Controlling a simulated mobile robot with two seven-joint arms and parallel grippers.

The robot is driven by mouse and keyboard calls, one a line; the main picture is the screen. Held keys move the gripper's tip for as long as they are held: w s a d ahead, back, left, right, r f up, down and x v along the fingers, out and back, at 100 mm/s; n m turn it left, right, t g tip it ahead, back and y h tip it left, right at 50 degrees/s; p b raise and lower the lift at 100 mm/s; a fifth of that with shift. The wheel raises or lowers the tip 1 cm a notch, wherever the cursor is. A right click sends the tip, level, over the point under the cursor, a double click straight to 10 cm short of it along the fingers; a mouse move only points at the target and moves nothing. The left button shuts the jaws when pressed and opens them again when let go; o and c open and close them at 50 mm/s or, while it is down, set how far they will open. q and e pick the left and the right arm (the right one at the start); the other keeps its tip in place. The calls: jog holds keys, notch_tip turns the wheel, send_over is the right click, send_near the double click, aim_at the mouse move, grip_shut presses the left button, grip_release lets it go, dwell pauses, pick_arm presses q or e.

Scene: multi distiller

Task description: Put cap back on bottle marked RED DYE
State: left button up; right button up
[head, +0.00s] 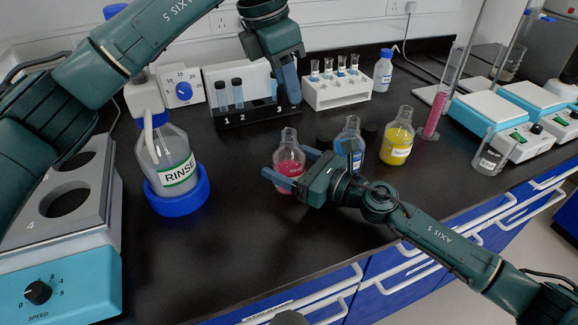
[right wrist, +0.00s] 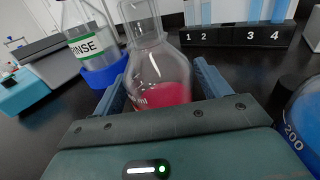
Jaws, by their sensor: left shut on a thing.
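The bottle of red liquid (head: 290,168) stands uncapped on the black bench. My right gripper (head: 290,170) has its fingers on both sides of its body, seemingly touching the glass; the right wrist view shows the bottle (right wrist: 160,85) upright between the fingers (right wrist: 160,92). Its label is mostly hidden. My left gripper (head: 290,95) points down, with its tips above the open bottle mouth in the picture. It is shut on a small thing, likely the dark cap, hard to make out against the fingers.
Blue (head: 349,138) and yellow (head: 397,140) bottles stand uncapped to the right, with dark caps (head: 322,143) (head: 370,131) near them. The RINSE bottle (head: 170,160) is at left. A numbered tube rack (head: 250,115) and a white rack (head: 340,92) stand behind. The front bench is clear.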

jog(key=c, duration=1.2)
pick_arm(q)
send_over(290, 131)
jog(key=shift+s+a+f, duration=0.1)
jog(key=shift+a+f, duration=0.05)
jog(key=shift+f, duration=1.1)
jog(key=shift+s+a+f, duration=0.1)
jog(key=shift+a+f, duration=0.05)
jog(key=shift+f, duration=1.1)
pick_arm(e)
jog(key=shift+o, duration=0.2)
pick_arm(q)
jog(key=shift+f, duration=0.9)
jog(key=shift+f, duration=0.6)
